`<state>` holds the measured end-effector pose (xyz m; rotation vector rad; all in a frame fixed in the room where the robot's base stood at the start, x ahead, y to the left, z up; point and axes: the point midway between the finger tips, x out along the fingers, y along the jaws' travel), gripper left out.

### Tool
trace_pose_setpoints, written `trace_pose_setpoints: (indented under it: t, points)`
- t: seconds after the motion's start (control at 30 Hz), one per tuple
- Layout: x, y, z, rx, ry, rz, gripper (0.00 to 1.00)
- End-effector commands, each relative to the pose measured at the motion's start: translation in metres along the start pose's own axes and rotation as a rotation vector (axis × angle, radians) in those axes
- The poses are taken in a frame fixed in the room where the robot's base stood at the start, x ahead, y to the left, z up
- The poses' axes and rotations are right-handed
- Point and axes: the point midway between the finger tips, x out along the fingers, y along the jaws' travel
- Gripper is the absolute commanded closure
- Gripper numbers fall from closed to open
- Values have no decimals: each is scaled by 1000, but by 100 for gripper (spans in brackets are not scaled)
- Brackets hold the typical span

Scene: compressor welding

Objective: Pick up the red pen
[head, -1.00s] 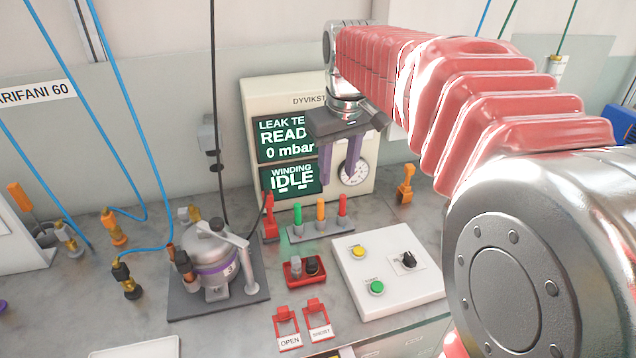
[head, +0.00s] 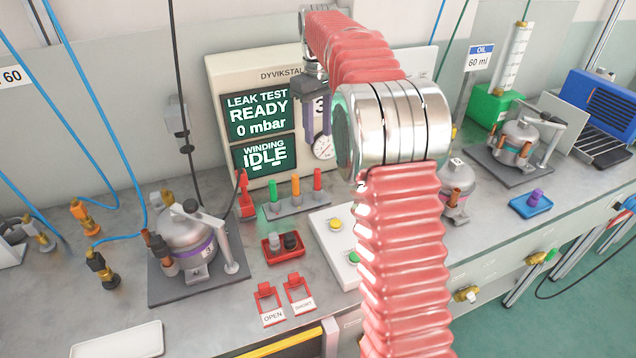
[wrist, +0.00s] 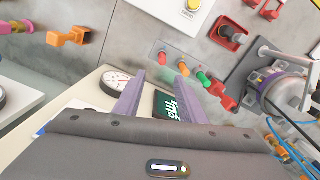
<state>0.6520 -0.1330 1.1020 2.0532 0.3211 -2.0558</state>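The red pen (head: 317,180) stands upright at the right end of a grey pen rack (head: 297,206), beside an orange pen (head: 295,187) and a green pen (head: 272,189). In the wrist view the red pen (wrist: 162,58) is the leftmost of the three, just beyond the fingertips. My gripper (head: 317,136) hangs above and behind the rack, in front of the leak tester panel, with its purple fingers pointing down. The fingers (wrist: 160,76) are apart with nothing between them, and the pen is not touched.
The leak tester (head: 262,120) stands behind the rack. A red tray (head: 284,248) and a white button box (head: 332,228) are in front of it. A compressor (head: 190,245) stands to the left. My arm hides part of the bench to the right.

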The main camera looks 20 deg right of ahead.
Motion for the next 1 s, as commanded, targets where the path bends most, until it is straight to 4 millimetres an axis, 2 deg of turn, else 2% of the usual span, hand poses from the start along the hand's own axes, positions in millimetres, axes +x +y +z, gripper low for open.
trace_pose_setpoints:
  t: [0.37,0.47,0.83,1.0]
  points:
    - [4,0,0,0,0,0,63]
    - [14,-1,0,0,-2,-1,63]
    - [70,-1,0,0,-2,-1,63]
    - [85,-1,0,0,0,0,63]
